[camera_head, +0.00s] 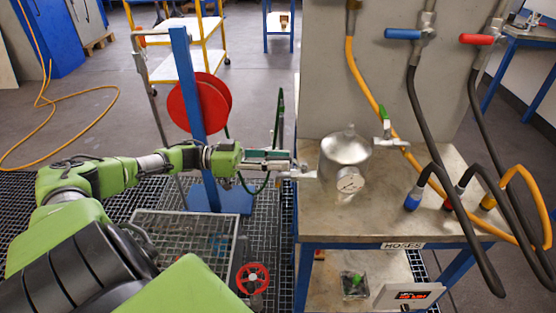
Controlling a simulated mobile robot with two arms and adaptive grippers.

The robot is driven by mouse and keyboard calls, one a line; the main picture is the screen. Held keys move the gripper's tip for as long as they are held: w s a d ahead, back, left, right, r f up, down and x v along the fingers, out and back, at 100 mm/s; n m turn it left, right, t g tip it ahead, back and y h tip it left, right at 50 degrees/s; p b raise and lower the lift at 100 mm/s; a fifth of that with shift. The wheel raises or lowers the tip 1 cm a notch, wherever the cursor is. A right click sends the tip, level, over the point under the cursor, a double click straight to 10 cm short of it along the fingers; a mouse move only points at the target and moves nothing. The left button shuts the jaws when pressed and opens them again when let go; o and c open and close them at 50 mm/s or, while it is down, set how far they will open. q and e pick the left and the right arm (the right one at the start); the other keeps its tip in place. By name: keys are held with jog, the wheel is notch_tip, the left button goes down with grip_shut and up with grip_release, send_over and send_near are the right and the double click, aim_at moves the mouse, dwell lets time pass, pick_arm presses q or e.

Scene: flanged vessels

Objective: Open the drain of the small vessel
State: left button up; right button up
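The small vessel (340,151) is a silvery metal pot with a domed lid. My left gripper (286,161) reaches in from the left at the height of this outlet. Its fingertips are right beside the outlet; I cannot tell whether they touch it or how far apart they are. The drain's handle is not clearly visible. My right gripper is not in view.
The table (395,215) also bears hose ends with blue, red and yellow fittings and a green-handled valve (385,127). Blue and red valve handles hang on the panel behind. A red hose reel (197,105) on a blue post stands behind my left arm. A red handwheel (252,278) sits low, left of the table.

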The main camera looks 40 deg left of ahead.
pick_arm(q)
jog(key=v, duration=1.2)
dwell(0.4)
